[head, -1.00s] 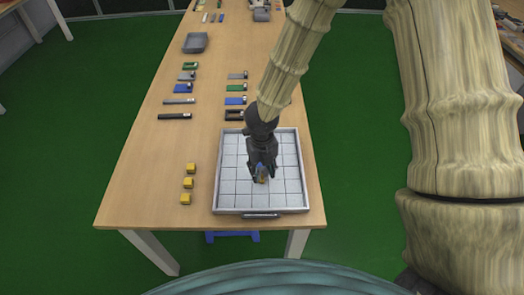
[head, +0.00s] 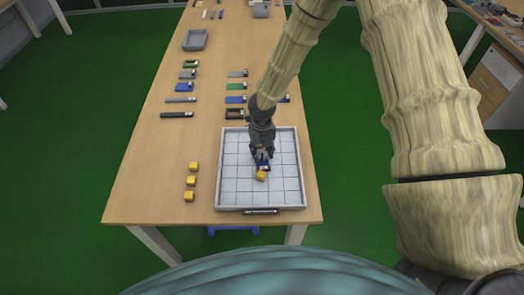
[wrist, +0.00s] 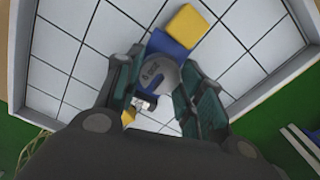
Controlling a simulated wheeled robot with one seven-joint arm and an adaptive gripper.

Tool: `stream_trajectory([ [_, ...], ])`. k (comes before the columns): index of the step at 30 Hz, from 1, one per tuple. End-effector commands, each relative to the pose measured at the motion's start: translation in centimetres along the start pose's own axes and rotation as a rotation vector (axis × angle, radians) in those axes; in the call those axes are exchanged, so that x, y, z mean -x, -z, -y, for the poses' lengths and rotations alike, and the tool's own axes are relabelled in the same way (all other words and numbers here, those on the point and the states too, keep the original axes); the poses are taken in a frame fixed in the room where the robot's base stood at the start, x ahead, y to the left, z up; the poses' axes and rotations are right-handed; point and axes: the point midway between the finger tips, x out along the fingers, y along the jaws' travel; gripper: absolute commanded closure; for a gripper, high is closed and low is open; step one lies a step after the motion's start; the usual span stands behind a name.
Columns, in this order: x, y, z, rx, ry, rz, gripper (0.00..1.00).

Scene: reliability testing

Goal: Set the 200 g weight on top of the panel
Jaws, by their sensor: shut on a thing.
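The grey round weight (wrist: 157,76), with faint dark markings on its face, is between the fingers of my gripper (wrist: 162,66) in the wrist view. My gripper (head: 262,151) is shut on it, over the tiled tray in the head view. The blue panel (wrist: 167,45) lies beneath the weight and shows only in part; a bit of it shows in the head view (head: 264,164). A yellow cube (wrist: 186,25) is at one end of the panel, and part of another yellow block (wrist: 128,117) shows at the other end. I cannot tell whether the weight touches the panel.
The light tray (head: 233,146) has a raised rim. Three yellow cubes (head: 190,181) stand in a line left of it. Several flat pieces (head: 186,87) lie in two columns farther back, with a grey bin (head: 195,39) beyond. The wooden table (head: 145,160) is clear at front left.

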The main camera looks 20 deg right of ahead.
Motion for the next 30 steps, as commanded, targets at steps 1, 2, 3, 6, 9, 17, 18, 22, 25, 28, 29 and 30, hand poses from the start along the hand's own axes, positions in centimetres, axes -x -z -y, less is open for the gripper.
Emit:
stream_trajectory([
  [1,-0.20,-0.02,-0.05,0.001,0.001,0.000,0.91],
  [2,-0.40,-0.05,-0.06,0.001,0.000,0.001,0.91],
  [3,-0.61,-0.06,-0.06,0.000,-0.001,0.001,0.91],
  [6,-0.77,-0.07,-0.04,-0.001,-0.001,0.002,0.91],
  [9,-0.76,-0.06,-0.04,-0.001,-0.001,0.002,0.91],
  [17,-1.03,-0.04,-0.04,-0.001,-0.001,0.001,0.49],
  [18,-1.03,-0.04,-0.04,-0.001,-0.001,0.001,0.42],
  [22,-1.02,-0.03,-0.04,-0.001,-0.001,0.001,0.40],
  [25,-1.01,-0.03,-0.04,-0.001,-0.001,0.001,0.40],
  [28,-0.94,-0.04,-0.04,-0.001,-0.001,0.001,0.40],
  [29,-0.85,-0.04,-0.04,-0.001,-0.001,0.001,0.40],
  [30,-0.65,-0.04,-0.04,-0.001,-0.001,0.002,0.40],
])
